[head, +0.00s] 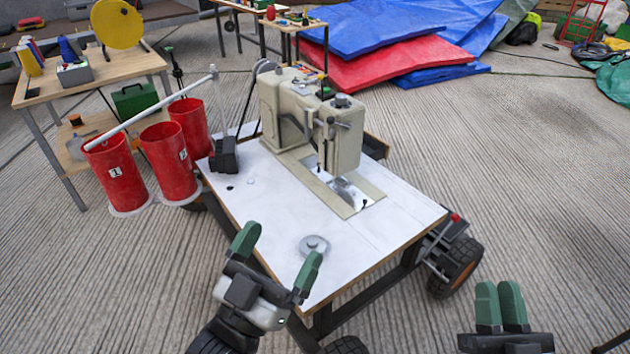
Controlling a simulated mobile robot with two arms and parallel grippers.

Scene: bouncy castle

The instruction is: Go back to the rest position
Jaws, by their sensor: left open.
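My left gripper (276,258) is open, with its two green fingers spread and nothing between them. It is in front of the near left edge of a white-topped sewing machine table (290,235). A small round metal disc (314,246) lies on the tabletop just beyond its right finger. My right gripper (500,288) is low at the right of the head view, over the concrete floor. Its two green fingers stand side by side, close together, with nothing seen between them.
A beige sewing machine (335,125) stands on the wheeled table. Red numbered buckets (168,160) are at its left, beside a wooden workbench (95,78). Folded red and blue sheets (400,62) lie at the back. The concrete floor (540,170) at right is clear.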

